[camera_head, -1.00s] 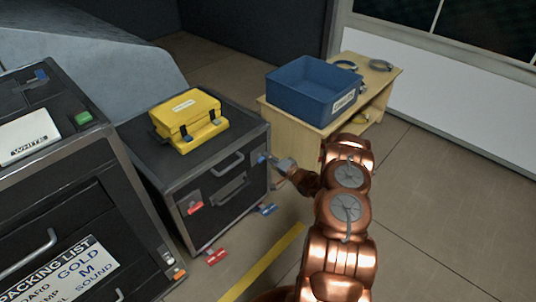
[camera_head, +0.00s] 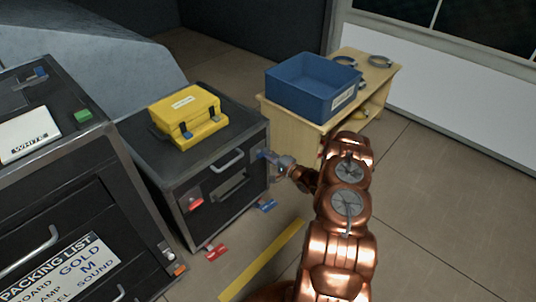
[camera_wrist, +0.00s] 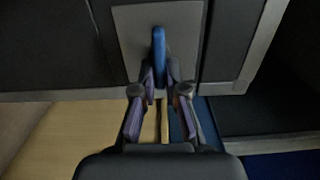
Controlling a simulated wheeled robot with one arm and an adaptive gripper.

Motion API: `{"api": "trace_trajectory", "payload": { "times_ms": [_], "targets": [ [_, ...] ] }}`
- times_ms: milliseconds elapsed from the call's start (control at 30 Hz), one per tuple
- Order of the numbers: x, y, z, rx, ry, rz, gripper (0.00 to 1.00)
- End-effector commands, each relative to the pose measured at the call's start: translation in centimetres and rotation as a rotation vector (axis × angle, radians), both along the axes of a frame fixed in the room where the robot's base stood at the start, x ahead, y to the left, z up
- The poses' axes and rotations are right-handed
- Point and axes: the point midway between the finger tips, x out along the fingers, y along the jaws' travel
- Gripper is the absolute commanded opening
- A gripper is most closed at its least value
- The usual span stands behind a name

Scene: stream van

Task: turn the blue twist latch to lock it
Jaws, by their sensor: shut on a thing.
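The blue twist latch (camera_head: 262,154) is on the upper right of the front face of a black case (camera_head: 222,190). In the wrist view the latch handle (camera_wrist: 159,48) stands upright against a grey plate (camera_wrist: 128,35). My gripper (camera_wrist: 160,80) is shut on the lower part of this handle, with a finger on each side. In the head view my gripper (camera_head: 272,160) reaches the latch from the right, and its fingers partly hide it.
A red latch (camera_head: 195,204) is on the case's left front. A yellow box (camera_head: 187,112) sits on top. Red (camera_head: 215,252) and blue (camera_head: 266,206) pieces are low by the front. A wooden table (camera_head: 292,122) with a blue bin (camera_head: 310,92) stands behind right.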

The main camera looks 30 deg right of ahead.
Motion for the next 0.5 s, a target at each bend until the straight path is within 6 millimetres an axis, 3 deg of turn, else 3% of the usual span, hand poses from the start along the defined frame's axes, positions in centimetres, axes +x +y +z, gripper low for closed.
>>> {"api": "trace_trajectory", "payload": {
  "times_ms": [133, 167, 300, 400, 500],
  "targets": [
    [0.60, 0.09, 0.75, -0.007, -0.015, 0.004, 0.00],
    [0.60, 0.09, 0.75, -0.007, -0.015, 0.004, 0.13],
    [0.57, 0.07, 0.73, -0.007, -0.015, 0.003, 0.28],
    [0.46, 0.00, 0.65, -0.006, -0.014, 0.002, 0.36],
    [0.34, -0.05, 0.52, -0.005, -0.010, 0.001, 0.36]
  ]
}}
